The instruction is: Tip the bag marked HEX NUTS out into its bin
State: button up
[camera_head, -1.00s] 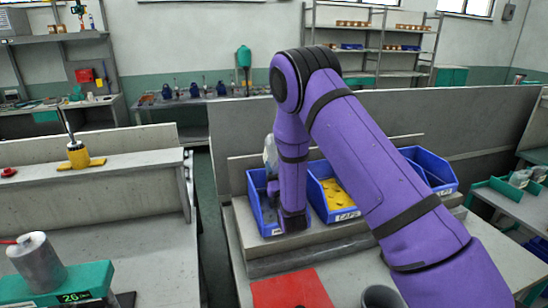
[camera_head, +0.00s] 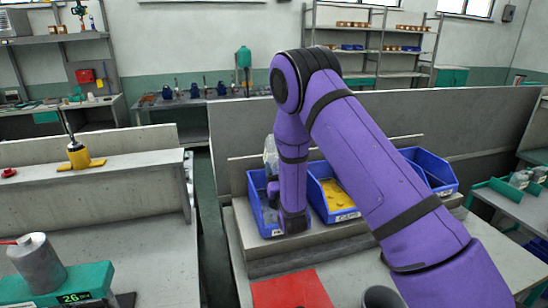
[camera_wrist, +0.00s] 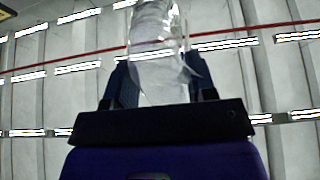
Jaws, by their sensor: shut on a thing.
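My gripper (camera_wrist: 160,88) is shut on a clear plastic bag (camera_wrist: 157,45), with a dark finger on each side of it. Ceiling lights show behind the bag in the wrist view. In the head view the bag (camera_head: 271,152) stands up above the back of the left blue bin (camera_head: 257,183), left of my purple forearm. Its marking cannot be read. The bin's front label is partly covered by my arm, and so is most of its inside. In the head view my gripper is mostly hidden by my arm.
A blue bin (camera_head: 318,192) with yellow pieces, labelled CAPS, stands to the right. Another blue bin (camera_head: 440,170) is farther right, partly behind my arm. A red mat (camera_head: 290,290) lies on the bench in front. A grey partition (camera_head: 440,120) stands behind the bins.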

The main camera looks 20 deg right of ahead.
jog(key=shift+g, duration=0.3)
notch_tip(320, 180, up, 5)
jog(key=shift+r, duration=0.2)
jog(key=g, duration=0.2)
jog(key=r+g, duration=0.1)
jog(key=g, duration=0.1)
dwell(0.5)
jog(key=shift+r+g, duration=0.2)
jog(key=shift+g, duration=0.6)
jog(key=shift+r+g, duration=0.2)
jog(key=shift+g, duration=0.7)
jog(key=shift+r+g, duration=0.15)
jog(key=shift+g, duration=0.75)
